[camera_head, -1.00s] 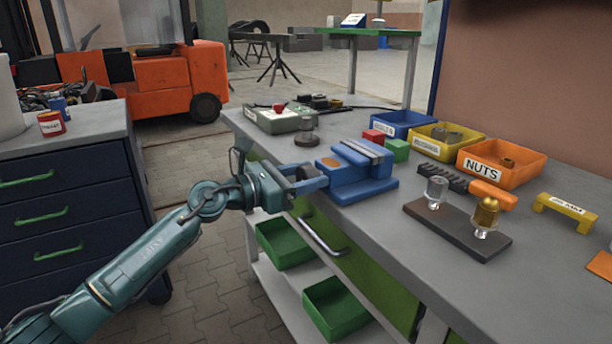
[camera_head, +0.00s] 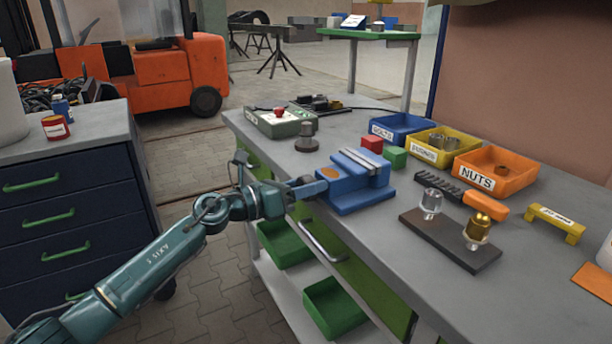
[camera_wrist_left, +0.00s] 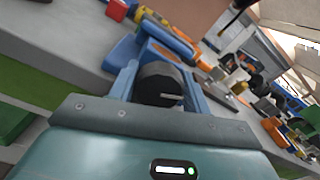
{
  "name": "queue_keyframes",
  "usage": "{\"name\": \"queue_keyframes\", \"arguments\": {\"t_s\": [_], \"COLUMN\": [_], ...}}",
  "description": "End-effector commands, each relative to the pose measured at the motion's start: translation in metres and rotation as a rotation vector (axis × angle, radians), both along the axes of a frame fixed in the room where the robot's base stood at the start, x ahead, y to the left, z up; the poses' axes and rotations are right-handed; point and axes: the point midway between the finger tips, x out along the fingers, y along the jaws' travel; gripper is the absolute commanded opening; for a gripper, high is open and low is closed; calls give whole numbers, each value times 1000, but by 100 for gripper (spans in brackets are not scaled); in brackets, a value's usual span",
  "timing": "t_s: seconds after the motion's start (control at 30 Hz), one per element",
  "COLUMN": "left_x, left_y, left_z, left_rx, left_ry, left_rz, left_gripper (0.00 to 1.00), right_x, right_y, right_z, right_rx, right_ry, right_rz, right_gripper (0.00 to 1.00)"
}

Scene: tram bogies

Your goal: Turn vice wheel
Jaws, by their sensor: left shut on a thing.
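The blue vice (camera_head: 355,182) stands at the near left edge of the grey workbench, with an orange round mark on top. My left gripper (camera_head: 304,188) reaches it from the left, at the vice's outer end. In the left wrist view, the two blue-grey fingers lie either side of a dark round wheel (camera_wrist_left: 158,84), and the gripper is shut on it. The vice body (camera_wrist_left: 140,50) shows just beyond the wheel. In the head view the wheel is mostly hidden by the gripper. My right gripper is not in view.
On the workbench (camera_head: 365,232) are red and green blocks (camera_head: 395,157), blue, yellow and orange bins (camera_head: 497,170), and a dark board (camera_head: 450,240) with two lamp-like parts. A control box (camera_head: 280,122) stands behind the vice. A drawer cabinet (camera_head: 80,220) is left; green trays (camera_head: 335,307) sit below.

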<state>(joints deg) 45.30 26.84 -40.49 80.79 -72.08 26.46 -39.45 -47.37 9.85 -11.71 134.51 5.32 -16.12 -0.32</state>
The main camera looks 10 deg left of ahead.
Motion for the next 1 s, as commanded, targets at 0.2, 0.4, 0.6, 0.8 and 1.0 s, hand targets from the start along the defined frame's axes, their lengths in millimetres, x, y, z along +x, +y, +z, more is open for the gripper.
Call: {"name": "queue_keyframes", "arguments": {"t_s": [0.2, 0.4, 0.6, 0.8, 1.0], "left_x": [0, 1, 1, 1, 1], "left_y": [0, 0, 0, 0, 0], "left_z": [1, 0, -1, -1, -1], "left_rx": [-72, -108, -119, -119, -119], "left_ry": [100, 149, 165, 165, 165], "left_rz": [0, -1, -1, -1, -1], "left_gripper": [25, 25, 25, 25, 55], "right_x": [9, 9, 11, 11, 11], "right_y": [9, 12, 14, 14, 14], "right_z": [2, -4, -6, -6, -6], "right_rx": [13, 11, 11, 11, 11], "right_ry": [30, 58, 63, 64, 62], "right_rz": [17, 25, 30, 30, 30], "right_gripper": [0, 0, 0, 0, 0]}}
